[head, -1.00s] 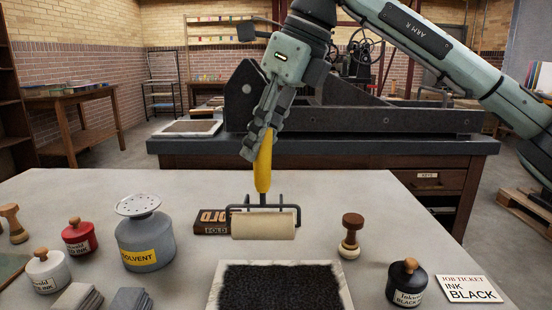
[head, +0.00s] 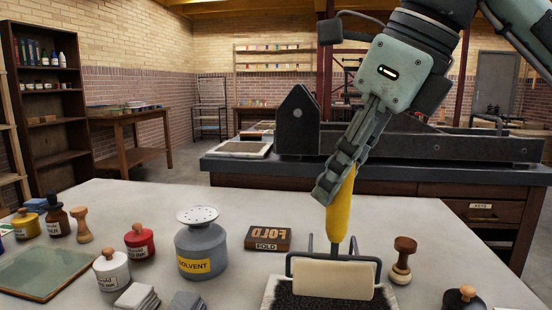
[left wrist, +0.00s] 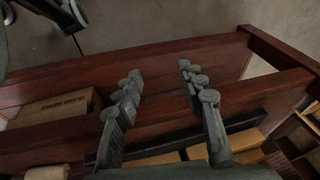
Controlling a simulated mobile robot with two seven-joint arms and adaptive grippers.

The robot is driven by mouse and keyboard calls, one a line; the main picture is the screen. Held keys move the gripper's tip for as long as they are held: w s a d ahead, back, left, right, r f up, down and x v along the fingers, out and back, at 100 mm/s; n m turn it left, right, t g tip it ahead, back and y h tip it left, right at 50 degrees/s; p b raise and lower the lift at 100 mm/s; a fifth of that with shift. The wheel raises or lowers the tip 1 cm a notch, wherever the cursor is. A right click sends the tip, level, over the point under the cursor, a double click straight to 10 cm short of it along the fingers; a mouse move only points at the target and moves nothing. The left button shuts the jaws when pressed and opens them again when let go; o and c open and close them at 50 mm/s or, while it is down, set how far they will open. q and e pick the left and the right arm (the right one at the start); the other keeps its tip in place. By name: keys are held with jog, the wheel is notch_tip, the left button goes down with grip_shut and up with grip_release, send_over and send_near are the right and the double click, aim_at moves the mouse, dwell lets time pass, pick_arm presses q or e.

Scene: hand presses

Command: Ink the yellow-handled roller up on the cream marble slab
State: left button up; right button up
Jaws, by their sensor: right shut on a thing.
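My right gripper (head: 334,188) is shut on the yellow handle (head: 340,215) of the roller, which is tilted slightly. The roller's cream cylinder (head: 334,279) hangs in a dark frame over the far part of the cream marble slab (head: 268,292). The cylinder's visible face shows no ink. I cannot tell whether it touches the slab. A black ink patch (head: 292,299) covers the slab's middle; the near part is cut off by the picture's bottom edge. My left gripper (left wrist: 160,82) is open and empty in the left wrist view, above a wooden shelf unit.
A wooden FOLD block (head: 268,238) and a grey solvent can (head: 203,245) stand left of the roller. A wooden stamp-like tool (head: 402,260) stands close on the right, with a black ink pot (head: 463,299) nearer. Red (head: 139,240) and white (head: 111,270) pots stand further left.

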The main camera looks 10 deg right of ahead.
aim_at(339, 234)
jog(key=shift+s+d+f, duration=0.15)
jog(key=shift+s+f, duration=0.15)
jog(key=shift+f+b, duration=1.1)
jog(key=shift+f, duration=0.2)
jog(key=shift+f+b, duration=0.5)
jog(key=shift+f, duration=0.25)
pick_arm(q)
notch_tip(339, 234, up, 8)
jog(key=w+d+t, duration=0.1)
jog(key=t, duration=0.1)
jog(key=shift+d+b, duration=0.3)
jog(key=shift+d, duration=0.05)
pick_arm(e)
jog(key=shift+f, duration=0.45)
pick_arm(q)
jog(key=shift+f+b, duration=0.4)
pick_arm(e)
jog(key=shift+f, duration=0.4)
jog(key=shift+w, duration=0.1)
